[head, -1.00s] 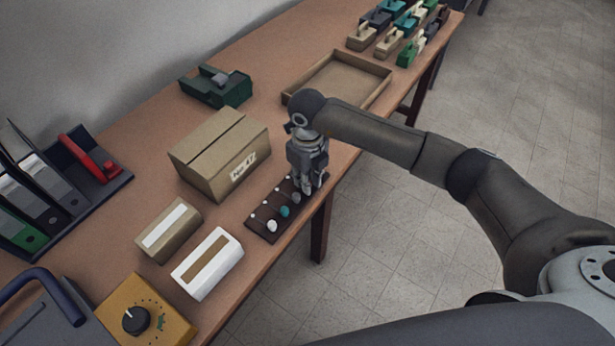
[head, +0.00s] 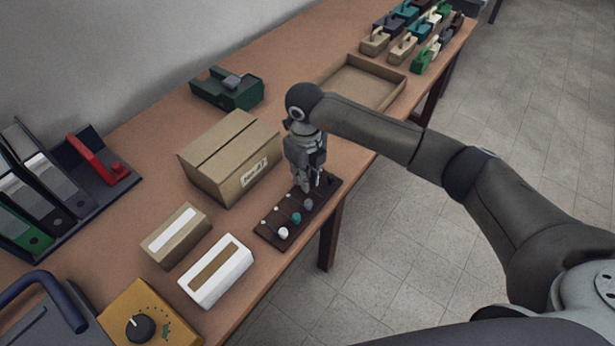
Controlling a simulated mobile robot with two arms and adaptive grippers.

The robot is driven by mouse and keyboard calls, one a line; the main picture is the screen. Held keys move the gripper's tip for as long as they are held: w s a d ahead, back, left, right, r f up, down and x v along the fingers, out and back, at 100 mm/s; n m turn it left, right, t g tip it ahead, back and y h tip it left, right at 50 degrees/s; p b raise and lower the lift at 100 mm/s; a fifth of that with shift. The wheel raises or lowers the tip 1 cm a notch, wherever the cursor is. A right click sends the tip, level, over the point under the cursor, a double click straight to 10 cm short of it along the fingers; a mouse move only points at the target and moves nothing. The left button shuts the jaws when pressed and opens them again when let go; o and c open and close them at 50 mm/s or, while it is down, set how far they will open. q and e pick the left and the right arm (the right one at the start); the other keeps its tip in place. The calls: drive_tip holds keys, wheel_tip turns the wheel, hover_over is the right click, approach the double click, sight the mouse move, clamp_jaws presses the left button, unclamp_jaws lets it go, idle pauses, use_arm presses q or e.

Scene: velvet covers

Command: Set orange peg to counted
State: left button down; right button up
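A dark peg board (head: 272,236) lies near the table's front edge, to the right of the cardboard box. Several round-headed pegs stand on it: a white peg (head: 283,232), a teal peg (head: 297,218) and a grey peg (head: 308,204). Small white marks run along its far side. My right gripper (head: 312,186) points down over the board's right end. Its fingers hide that part of the board, and I see no orange peg. Whether the fingers hold anything is too small to tell. My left gripper is not in view.
A cardboard box (head: 228,160) stands just left of the gripper. Two smaller boxes, tan (head: 176,236) and white (head: 216,272), lie in front. An empty tray (head: 362,84) and a green device (head: 227,90) are farther back. A dial box (head: 150,318) is front left.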

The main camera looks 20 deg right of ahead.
drive_tip(key=shift+o, duration=1)
drive_tip(key=shift+w+r, duration=0.1)
drive_tip(key=shift+a, duration=0.1)
wheel_tip(320, 180, up, 12)
